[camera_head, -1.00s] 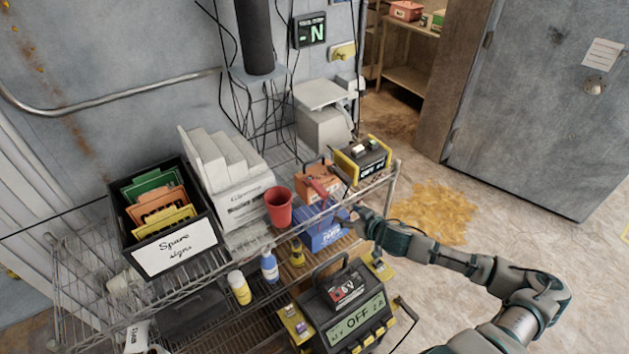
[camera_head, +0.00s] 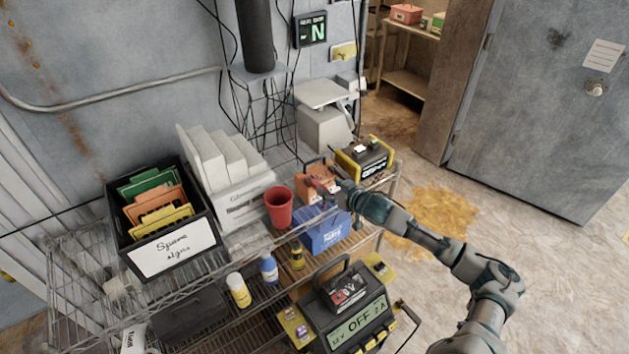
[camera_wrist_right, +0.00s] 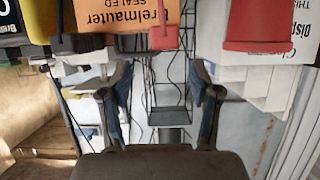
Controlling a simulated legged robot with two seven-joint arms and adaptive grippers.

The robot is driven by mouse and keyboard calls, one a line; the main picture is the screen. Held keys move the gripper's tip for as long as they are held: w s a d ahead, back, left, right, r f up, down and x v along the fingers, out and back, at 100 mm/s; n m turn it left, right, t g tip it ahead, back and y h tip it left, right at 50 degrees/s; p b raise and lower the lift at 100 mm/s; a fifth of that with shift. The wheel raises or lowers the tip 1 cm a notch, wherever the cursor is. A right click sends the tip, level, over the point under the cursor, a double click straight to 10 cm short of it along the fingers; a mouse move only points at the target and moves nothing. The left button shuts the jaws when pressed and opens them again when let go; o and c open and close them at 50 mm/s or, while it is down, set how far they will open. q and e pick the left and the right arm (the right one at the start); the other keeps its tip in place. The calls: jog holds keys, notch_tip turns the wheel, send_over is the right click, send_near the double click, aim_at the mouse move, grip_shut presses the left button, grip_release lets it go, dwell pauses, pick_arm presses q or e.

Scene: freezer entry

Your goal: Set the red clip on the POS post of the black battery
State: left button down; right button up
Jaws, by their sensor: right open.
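The red clip (camera_head: 321,186) shows as a small red shape in front of the orange box (camera_head: 313,170) on the cart's top shelf. In the right wrist view the red clip (camera_wrist_right: 163,34) hangs at the top middle, beyond my fingertips. My right gripper (camera_head: 337,188) is close by it, over the blue box (camera_head: 326,234). In the right wrist view its two fingers (camera_wrist_right: 163,88) are spread with nothing between them. My left gripper is not in view.
A black-and-yellow box (camera_head: 364,160) stands behind the orange box. A red cup (camera_head: 279,207) is left of the blue box. A bin of signs (camera_head: 127,226) fills the cart's left. Open floor lies right.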

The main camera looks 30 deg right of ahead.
aim_at(316, 182)
jog(key=w, duration=0.1)
jog(key=w+a, duration=0.1)
jog(key=w+f, duration=0.1)
jog(key=shift+w+a, duration=0.3)
jog(key=shift+w, duration=0.05)
jog(key=shift+w+a, duration=0.1)
jog(key=shift+w, duration=0.1)
jog(key=w, duration=0.1)
jog(key=w+f, duration=0.1)
jog(key=w+d+f+p, duration=0.1)
jog(key=w, duration=0.1)
jog(key=shift+f, duration=0.1)
jog(key=shift+w+d+f, duration=0.1)
jog(key=shift+w+f, duration=0.1)
jog(key=shift+w, duration=0.05)
jog(key=shift+s, duration=0.1)
jog(key=shift+a+r, duration=0.1)
jog(key=shift+a, duration=0.25)
jog(key=c, duration=0.7)
jog(key=shift+a, duration=0.1)
jog(key=c, duration=0.3)
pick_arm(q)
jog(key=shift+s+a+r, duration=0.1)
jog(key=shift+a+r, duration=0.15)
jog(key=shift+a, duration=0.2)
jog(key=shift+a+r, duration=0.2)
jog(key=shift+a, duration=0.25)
pick_arm(e)
grip_shut()
